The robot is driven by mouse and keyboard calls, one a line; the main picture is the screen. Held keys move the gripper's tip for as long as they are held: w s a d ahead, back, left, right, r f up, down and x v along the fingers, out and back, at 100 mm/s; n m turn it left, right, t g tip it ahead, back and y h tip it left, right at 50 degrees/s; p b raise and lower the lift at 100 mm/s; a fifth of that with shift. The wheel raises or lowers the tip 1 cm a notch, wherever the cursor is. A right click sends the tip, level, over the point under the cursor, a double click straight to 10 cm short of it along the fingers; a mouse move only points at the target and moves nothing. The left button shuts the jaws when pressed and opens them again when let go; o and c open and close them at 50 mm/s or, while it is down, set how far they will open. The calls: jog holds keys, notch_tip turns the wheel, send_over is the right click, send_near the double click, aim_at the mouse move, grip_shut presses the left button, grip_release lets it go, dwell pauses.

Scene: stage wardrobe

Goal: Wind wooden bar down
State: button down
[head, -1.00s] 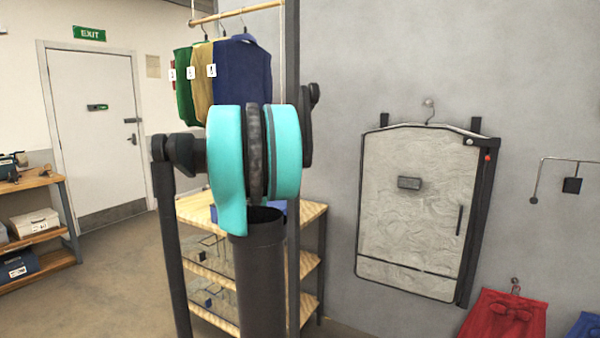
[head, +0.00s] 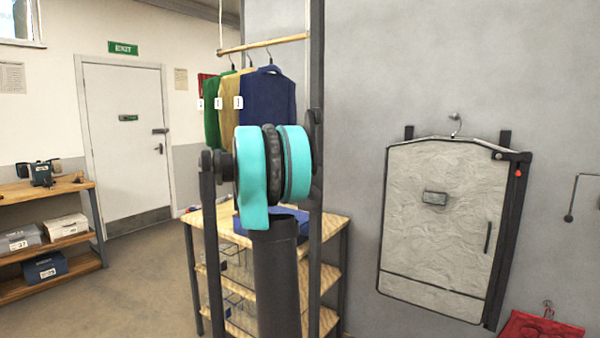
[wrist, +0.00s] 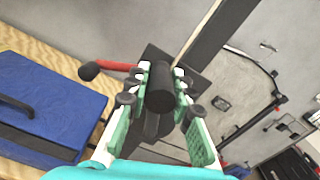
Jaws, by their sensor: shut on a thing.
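The wooden bar (head: 262,45) hangs level from a pale cord near the grey wall in the head view. Green, tan and blue garments (head: 266,100) with white tags hang from it. In the wrist view my gripper (wrist: 162,108), with green-padded fingers, is shut on a black cylindrical handle (wrist: 160,92). A red crank arm (wrist: 116,67) runs left from behind the handle to a black knob (wrist: 88,70). In the head view my turquoise arm hides the gripper and crank beside the dark upright post (head: 316,90).
A wooden shelf unit (head: 335,228) stands below the garments, with a blue case (wrist: 50,105) on top. A white door (head: 125,140) and another shelf (head: 50,190) are at left. Floor between them is clear.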

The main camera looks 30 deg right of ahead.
jog(key=shift+w+a+f+n, duration=0.3)
jog(key=shift+w+f+n, duration=0.2)
jog(key=shift+w, duration=0.2)
jog(key=shift+w+a+f+n, duration=0.3)
jog(key=shift+w+f+n, duration=0.15)
jog(key=shift+w, duration=0.2)
jog(key=c, duration=1.3)
grip_release()
jog(key=v, duration=1.2)
